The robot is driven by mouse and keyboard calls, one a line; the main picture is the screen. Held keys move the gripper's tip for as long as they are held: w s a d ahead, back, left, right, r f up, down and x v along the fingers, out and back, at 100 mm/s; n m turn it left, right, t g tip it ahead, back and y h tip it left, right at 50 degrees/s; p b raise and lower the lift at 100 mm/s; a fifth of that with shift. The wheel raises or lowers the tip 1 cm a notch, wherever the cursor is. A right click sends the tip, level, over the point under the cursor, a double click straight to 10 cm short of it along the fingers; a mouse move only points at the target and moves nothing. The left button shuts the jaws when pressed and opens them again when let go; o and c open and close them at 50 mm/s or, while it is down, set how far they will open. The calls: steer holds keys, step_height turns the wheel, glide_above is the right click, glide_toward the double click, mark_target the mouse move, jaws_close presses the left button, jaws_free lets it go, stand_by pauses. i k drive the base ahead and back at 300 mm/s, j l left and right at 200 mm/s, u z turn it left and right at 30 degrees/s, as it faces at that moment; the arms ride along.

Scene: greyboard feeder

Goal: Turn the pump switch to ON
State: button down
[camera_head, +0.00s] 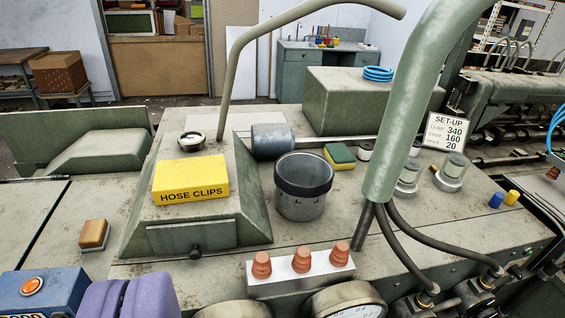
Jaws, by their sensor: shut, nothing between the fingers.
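I see no switch marked as the pump switch and no ON mark that I can read. A blue box (28,301) with a round orange button (32,286) is cut off at the lower left corner; the lettering on its front is mostly out of frame. A small dark knob (196,253) sits on the front of the sloped grey housing.
A thick green pipe (405,130) crosses the right side. A yellow HOSE CLIPS box (191,181), a grey cup (303,192) and a white block (299,279) with orange cones stand on the machine. Gauges (345,302) line the bottom edge.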

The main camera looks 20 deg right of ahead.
mark_target(514, 270)
steer(key=z, duration=1.75)
steer(key=k+l+u, duration=0.1)
steer(key=k+l, duration=0.15)
steer(key=i+l+z, duration=0.15)
steer(key=i+l, duration=0.15)
steer(key=i, duration=0.15)
steer(key=i+l+z, duration=0.1)
steer(key=i, duration=0.35)
steer(key=l, duration=0.1)
